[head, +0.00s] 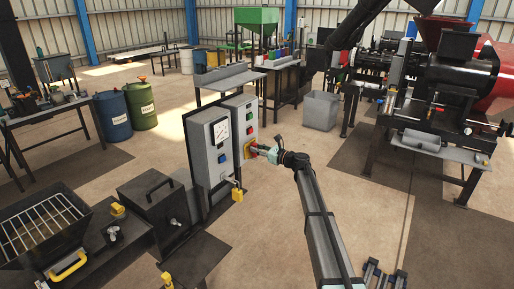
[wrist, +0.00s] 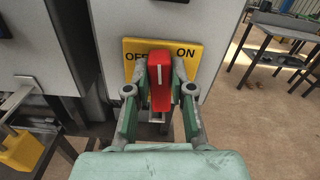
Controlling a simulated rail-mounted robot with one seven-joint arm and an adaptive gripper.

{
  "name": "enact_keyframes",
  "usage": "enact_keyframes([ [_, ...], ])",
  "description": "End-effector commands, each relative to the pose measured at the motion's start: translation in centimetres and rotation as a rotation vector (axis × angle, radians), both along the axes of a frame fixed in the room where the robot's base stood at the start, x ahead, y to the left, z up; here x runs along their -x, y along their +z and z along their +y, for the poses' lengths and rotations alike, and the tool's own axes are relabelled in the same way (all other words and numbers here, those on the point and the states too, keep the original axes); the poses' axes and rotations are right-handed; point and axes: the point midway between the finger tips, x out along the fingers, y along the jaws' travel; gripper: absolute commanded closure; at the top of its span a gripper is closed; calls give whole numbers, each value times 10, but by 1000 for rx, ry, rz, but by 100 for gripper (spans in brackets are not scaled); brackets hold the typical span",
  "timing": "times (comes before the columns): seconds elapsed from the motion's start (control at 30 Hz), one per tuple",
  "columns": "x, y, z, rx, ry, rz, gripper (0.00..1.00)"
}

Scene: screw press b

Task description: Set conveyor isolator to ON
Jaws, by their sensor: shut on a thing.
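The conveyor isolator is a red handle (wrist: 160,82) on a yellow plate (wrist: 133,44) marked OFF at the left and ON at the right. The handle's white line stands nearly upright, between the two words. My gripper (wrist: 161,88) is shut on the red handle, one green-and-grey finger on each side. In the head view my gripper (head: 262,151) reaches from the right to the yellow plate (head: 249,148) on the front of a grey cabinet. The fingers partly hide the plate and the lower lettering.
A second grey cabinet (head: 211,150) with a gauge stands left of the isolator's cabinet. A yellow padlock (head: 237,195) hangs from a lever below; it also shows at the left in the wrist view (wrist: 20,152). Open floor lies to the right.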

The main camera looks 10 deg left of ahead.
Motion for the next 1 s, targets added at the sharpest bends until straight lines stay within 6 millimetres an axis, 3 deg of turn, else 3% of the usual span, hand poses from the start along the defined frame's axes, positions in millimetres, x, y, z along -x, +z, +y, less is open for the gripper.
enact_keyframes([
  [0.33, -3, 2, 0, -64, 0, 118, 100],
  [0.83, -3, 1, 0, -74, -1, 134, 100],
  [0.87, -3, 1, 0, -73, -1, 135, 70],
  [0.9, -3, 1, 0, -72, -1, 134, 56],
  [1.0, -3, 1, -1, -72, -1, 133, 52],
])
